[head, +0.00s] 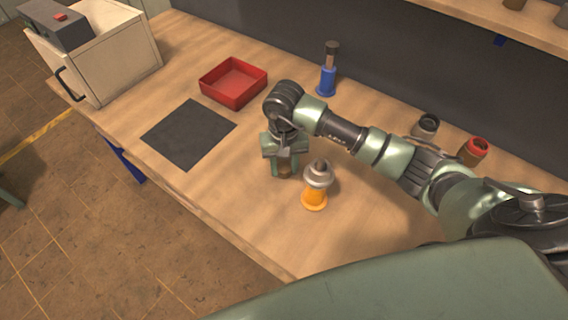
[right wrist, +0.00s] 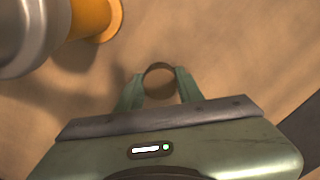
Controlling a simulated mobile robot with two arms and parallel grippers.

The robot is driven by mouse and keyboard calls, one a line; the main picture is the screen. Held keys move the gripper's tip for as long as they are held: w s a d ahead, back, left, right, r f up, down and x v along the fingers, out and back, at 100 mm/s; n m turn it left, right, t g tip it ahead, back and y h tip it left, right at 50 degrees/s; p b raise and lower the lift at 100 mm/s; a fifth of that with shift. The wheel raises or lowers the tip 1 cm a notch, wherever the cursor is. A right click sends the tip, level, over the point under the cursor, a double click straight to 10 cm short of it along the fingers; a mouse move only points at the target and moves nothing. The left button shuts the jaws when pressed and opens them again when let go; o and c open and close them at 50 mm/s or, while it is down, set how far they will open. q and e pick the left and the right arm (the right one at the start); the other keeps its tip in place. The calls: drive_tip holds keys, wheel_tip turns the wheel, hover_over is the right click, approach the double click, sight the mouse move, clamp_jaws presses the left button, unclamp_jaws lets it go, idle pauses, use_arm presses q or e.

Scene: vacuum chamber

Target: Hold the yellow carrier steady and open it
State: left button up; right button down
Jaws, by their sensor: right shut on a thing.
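My left gripper is not in view.
A red tray (head: 233,97) and a dark square mat (head: 189,133) lie to the left. A blue carrier (head: 327,80) stands at the back. Two dark jars, one plain (head: 425,127) and one red-topped (head: 473,150), stand behind my right arm. A beige box (head: 120,50) is at the far left.

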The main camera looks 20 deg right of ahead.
drive_tip(key=shift+f, duration=0.2)
drive_tip(key=c, duration=0.9)
unclamp_jaws()
